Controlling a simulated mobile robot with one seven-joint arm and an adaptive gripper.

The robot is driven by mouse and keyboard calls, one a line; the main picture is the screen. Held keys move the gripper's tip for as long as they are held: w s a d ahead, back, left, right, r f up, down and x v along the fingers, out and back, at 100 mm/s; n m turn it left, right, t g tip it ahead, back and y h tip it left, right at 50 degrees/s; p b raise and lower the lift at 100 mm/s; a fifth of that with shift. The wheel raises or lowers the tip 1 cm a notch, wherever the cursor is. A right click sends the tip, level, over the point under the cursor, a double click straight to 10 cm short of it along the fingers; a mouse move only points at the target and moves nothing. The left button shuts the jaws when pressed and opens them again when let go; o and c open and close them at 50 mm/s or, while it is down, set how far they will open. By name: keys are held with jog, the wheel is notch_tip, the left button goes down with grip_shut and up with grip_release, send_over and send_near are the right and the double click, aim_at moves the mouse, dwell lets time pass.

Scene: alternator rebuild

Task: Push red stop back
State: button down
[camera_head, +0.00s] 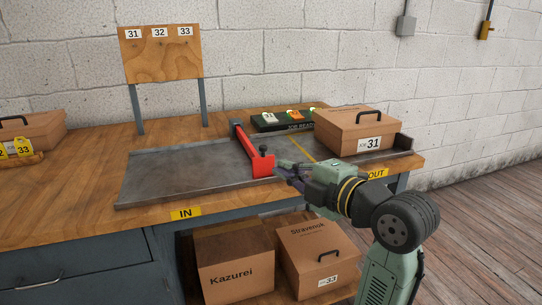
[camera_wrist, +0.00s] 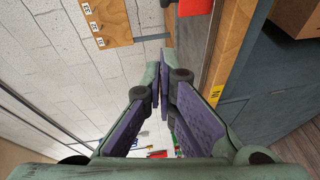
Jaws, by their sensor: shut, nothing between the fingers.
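My gripper (camera_head: 280,166) is shut and empty in the head view, just right of the stop's front plate. From this view I cannot tell whether the fingertips touch it. In the wrist view my closed fingers (camera_wrist: 163,75) fill the middle, and a bit of red, likely the stop, shows beyond them at the top (camera_wrist: 193,7).
A cardboard box marked 31 (camera_head: 352,132) stands on the tray's right part, behind my wrist. A black holder with small tagged parts (camera_head: 282,121) sits behind the tray. A sign board (camera_head: 160,52) stands at the back. Boxes (camera_head: 235,268) fill the shelf below. The tray's left part is bare.

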jog(key=w+d+p+x, duration=0.1)
jog(key=p+x, duration=0.3)
jog(key=x, duration=0.8)
jog(key=shift+w+d+f, duration=0.2)
jog(key=shift+w+d, duration=0.25)
jog(key=shift+w, duration=0.1)
jog(key=shift+w, duration=0.1)
